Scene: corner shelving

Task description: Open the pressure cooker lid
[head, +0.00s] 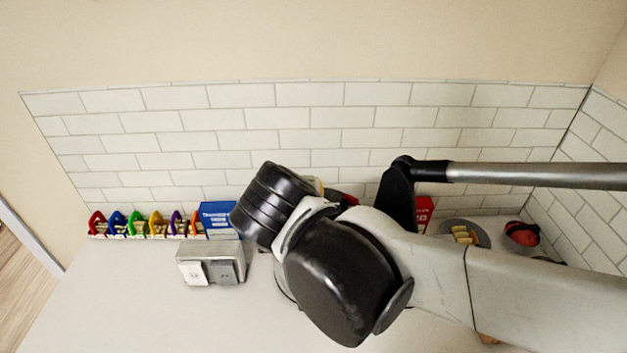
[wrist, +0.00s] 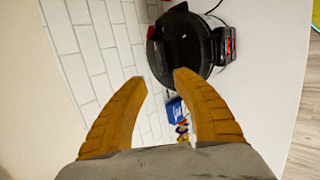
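The pressure cooker (wrist: 187,45) is dark and round, with a control panel (wrist: 228,45) on its right side, at the top of the wrist view. I cannot tell clearly whether its lid is shut. In the head view my arm covers most of the middle of the counter and hides the cooker. My gripper (wrist: 160,78) shows two orange-brown fingers, apart with nothing between them. The cooker lies beyond the fingertips, and the fingers do not appear to touch it. In the head view the gripper's fingers are hidden behind my arm.
A metal two-part appliance (head: 211,264) stands left of my arm. A row of coloured holders (head: 145,223) and a blue box (head: 217,214) line the tiled wall. At right are a grey plate (head: 465,232) and a red item (head: 522,233). The front left counter (head: 110,300) is clear.

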